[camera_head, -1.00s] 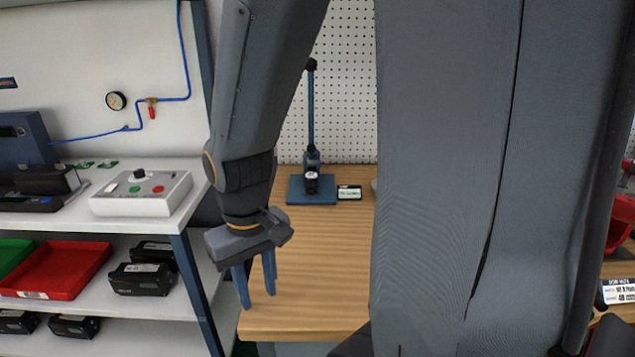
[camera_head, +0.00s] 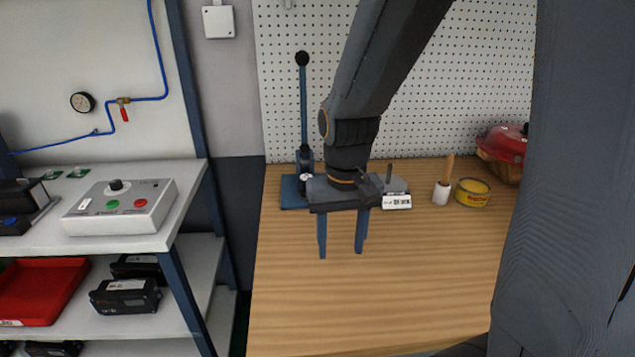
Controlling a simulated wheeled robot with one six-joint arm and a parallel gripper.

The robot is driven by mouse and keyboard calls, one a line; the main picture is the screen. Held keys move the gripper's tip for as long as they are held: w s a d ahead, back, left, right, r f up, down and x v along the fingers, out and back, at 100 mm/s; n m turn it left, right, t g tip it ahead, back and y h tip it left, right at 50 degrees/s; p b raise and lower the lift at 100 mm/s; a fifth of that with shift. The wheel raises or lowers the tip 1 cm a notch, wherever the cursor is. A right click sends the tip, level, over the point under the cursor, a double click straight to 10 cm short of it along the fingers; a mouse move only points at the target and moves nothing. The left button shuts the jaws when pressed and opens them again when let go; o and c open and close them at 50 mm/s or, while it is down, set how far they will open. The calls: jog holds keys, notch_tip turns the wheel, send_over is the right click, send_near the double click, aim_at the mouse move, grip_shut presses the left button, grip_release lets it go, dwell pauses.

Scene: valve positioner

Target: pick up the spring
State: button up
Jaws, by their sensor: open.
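I cannot make out a spring in this view; it may be hidden behind my arm or out of frame. My gripper (camera_head: 341,254) points down with its two blue fingers apart and nothing between them. It is in front of the wooden workbench's (camera_head: 375,300) back part, seemingly above the top. My wrist covers part of a blue lever press (camera_head: 304,115) at the back left of the bench, and part of a small grey device with a white display (camera_head: 396,201).
At the back right of the bench are a brush with a white end (camera_head: 441,192), a yellow tin (camera_head: 472,192) and a red item (camera_head: 503,148). A grey control box (camera_head: 120,207) stands on the left shelf unit. The bench's front middle is clear.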

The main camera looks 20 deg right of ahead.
jog(key=w+r+m+p, duration=0.2)
jog(key=w, duration=0.7)
jog(key=w+r+m+p, duration=0.2)
jog(key=w+p, duration=0.1)
jog(key=w, duration=0.6)
jog(key=w+r+m+p, duration=0.2)
jog(key=w+m+p, duration=0.1)
jog(key=w, duration=0.6)
jog(key=shift+w+d, duration=0.25)
jog(key=shift+w, duration=0.15)
jog(key=shift+w+f, duration=0.1)
jog(key=shift+f, duration=0.05)
jog(key=shift+a+f+p, duration=0.15)
jog(key=shift+f+p, duration=1.5)
jog(key=shift+f, duration=2.05)
jog(key=shift+w, duration=0.1)
grip_shut()
